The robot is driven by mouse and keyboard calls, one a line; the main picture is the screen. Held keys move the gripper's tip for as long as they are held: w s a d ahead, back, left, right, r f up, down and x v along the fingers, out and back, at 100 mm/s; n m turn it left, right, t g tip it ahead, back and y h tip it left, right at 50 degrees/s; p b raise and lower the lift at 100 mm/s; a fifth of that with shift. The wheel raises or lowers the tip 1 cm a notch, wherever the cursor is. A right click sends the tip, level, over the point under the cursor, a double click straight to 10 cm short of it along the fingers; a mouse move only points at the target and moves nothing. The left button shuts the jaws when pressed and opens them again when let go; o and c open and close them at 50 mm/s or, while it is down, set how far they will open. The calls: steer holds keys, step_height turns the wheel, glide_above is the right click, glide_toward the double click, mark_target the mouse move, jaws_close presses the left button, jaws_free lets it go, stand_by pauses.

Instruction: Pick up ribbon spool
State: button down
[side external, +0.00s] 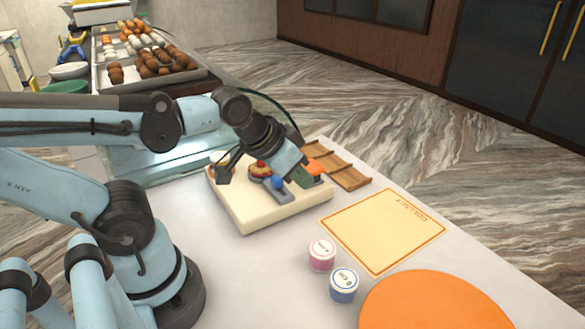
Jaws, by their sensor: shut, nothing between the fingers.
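I cannot tell for certain which thing is the ribbon spool. A small round red-and-yellow item (259,170) sits on a thick cream board (262,218), partly behind my wrist. A blue ball-shaped piece (278,183) on a grey base is beside it, and an orange piece (317,168) is at the board's right end. My gripper (301,177) is low over the right part of the board, close to the blue and orange pieces. It is shut and empty. My wrist hides some of the board.
A brown wooden tray (345,174) lies behind the board. A pink-and-white tub (322,254) and a blue-and-white tub (343,285) stand in front, near an orange disc (435,303). A cream mat (383,230) lies empty at right. Sweets trays (193,74) are at back left.

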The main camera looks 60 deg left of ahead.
steer(key=shift+c, duration=1.7)
jaws_free()
steer(key=shift+a, duration=0.1)
step_height(320, 180, up, 4)
steer(key=f+n+g, duration=0.1)
steer(key=n+g, duration=0.1)
steer(key=g, duration=0.5)
glide_above(219, 155)
steer(key=f, duration=0.3)
steer(key=d+f, duration=0.1)
steer(key=f, duration=0.1)
steer(key=shift+w+f, duration=0.3)
steer(key=shift+w, duration=0.05)
steer(key=shift+s+a+f, duration=0.1)
steer(key=shift+a+f, duration=0.05)
steer(key=shift+f, duration=0.7)
steer(key=shift+s+a+f, duration=0.1)
steer(key=shift+f, duration=0.8)
steer(key=shift+s+a+f, duration=0.1)
steer(key=shift+a+f, duration=0.05)
steer(key=shift+f, duration=0.7)
